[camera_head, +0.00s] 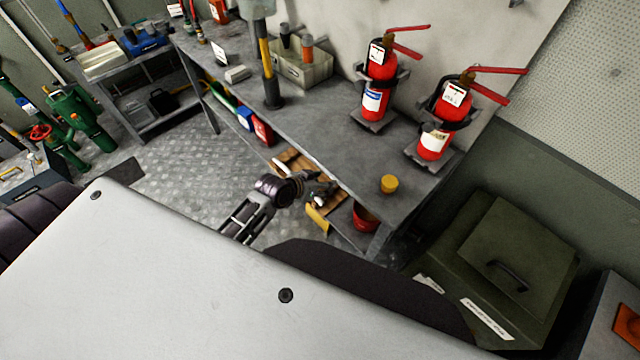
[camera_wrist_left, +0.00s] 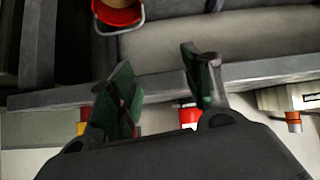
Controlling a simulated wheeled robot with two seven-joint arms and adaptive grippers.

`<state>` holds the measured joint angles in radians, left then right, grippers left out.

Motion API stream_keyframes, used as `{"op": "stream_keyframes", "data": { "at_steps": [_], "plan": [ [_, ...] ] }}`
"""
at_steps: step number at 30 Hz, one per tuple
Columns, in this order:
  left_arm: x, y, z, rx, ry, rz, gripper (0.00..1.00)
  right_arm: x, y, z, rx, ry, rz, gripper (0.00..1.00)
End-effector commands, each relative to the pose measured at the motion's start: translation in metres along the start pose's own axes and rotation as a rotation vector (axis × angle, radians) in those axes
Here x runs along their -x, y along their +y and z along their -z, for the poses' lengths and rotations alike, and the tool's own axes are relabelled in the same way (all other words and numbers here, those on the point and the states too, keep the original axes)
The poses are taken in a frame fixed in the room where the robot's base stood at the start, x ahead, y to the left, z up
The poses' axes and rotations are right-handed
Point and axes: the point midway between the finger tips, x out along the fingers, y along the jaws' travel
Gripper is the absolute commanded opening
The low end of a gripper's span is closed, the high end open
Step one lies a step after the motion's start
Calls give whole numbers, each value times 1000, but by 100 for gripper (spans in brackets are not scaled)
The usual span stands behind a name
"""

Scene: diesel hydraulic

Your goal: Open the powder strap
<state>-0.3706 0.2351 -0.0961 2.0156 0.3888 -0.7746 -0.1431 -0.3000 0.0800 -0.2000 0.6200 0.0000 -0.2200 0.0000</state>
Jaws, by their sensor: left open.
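Two red fire extinguishers stand on the right part of the workbench, the farther one (camera_head: 376,82) with a blue and white label and the nearer one (camera_head: 433,141) with a pale label. Each has a dark strap around its body, the farther strap (camera_head: 389,79) and the nearer strap (camera_head: 456,121); both look closed around the bodies. I cannot read which one is powder. My left gripper (camera_head: 315,184) is at the bench's front edge, left of and apart from both extinguishers. In the left wrist view its fingers (camera_wrist_left: 157,66) are spread with nothing between them. My right gripper is not in view.
A red bucket (camera_head: 365,217) is below the bench. A green lidded box (camera_head: 520,255) is at right.

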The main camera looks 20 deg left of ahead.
Motion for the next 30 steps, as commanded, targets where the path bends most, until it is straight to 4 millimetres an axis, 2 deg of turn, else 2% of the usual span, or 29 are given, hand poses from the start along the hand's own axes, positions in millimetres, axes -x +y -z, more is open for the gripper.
{"op": "stream_keyframes", "data": {
  "at_steps": [22,27,30],
  "plan": [
    [-2,-1,-3,2,-4,2,49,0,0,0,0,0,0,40],
    [-3,-1,-4,2,-5,3,49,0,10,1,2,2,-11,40],
    [-11,-5,-18,9,-24,12,49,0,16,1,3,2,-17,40]
  ]
}}
